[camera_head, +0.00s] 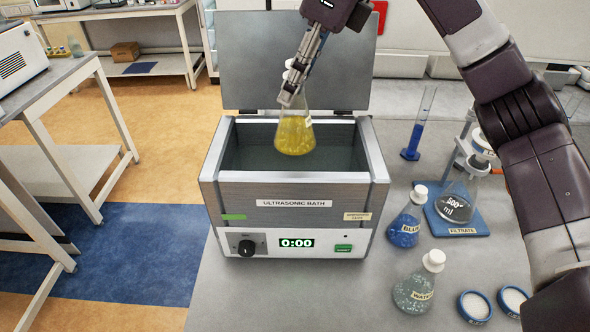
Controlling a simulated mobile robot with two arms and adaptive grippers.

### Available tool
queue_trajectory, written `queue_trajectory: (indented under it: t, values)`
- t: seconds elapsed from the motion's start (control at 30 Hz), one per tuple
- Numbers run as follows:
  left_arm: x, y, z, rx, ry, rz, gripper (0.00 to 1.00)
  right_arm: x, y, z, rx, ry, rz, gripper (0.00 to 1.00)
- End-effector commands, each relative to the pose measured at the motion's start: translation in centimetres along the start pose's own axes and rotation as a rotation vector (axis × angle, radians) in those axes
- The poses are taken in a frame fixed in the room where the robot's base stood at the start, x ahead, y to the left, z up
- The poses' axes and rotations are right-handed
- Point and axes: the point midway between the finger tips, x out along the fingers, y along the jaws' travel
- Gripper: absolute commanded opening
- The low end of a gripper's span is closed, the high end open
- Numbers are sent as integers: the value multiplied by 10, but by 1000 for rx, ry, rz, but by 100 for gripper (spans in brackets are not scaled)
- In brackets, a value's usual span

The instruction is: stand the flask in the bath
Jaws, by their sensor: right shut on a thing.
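The flask (295,134) is a clear conical one with yellow liquid in its lower part. My right gripper (291,95) is shut on its neck and holds it nearly upright. The flask hangs over the opening of the ultrasonic bath (290,190), a grey metal box with its lid (295,60) raised at the back. In the picture the flask's base lies within the opening; I cannot tell how far it is above or below the rim. The display reads 0:00. My left gripper is not in view.
Right of the bath stand a blue-liquid flask (407,222), a flask labelled water (418,288), a blue measuring cylinder (413,142) and a filtrate flask (458,195) on a blue stand. Two small dishes (475,306) sit at front right. Bare bench lies in front of the bath.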

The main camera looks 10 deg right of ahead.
Motion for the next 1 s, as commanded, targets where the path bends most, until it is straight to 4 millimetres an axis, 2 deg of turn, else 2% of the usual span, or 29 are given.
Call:
queue_trajectory:
  t: [0.03,0.2,0.4,0.67,0.83,1.0]
  values:
    - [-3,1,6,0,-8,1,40,13,0,-6,2,2,3,0]
    - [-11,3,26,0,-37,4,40,55,0,-24,3,2,4,0]
    - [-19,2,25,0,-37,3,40,97,1,-41,2,1,2,0]
    - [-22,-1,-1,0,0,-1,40,121,0,-51,2,-1,0,0]
    - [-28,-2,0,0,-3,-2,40,144,0,-60,3,1,1,0]
    - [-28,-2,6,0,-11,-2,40,151,0,-62,0,-2,-1,0]
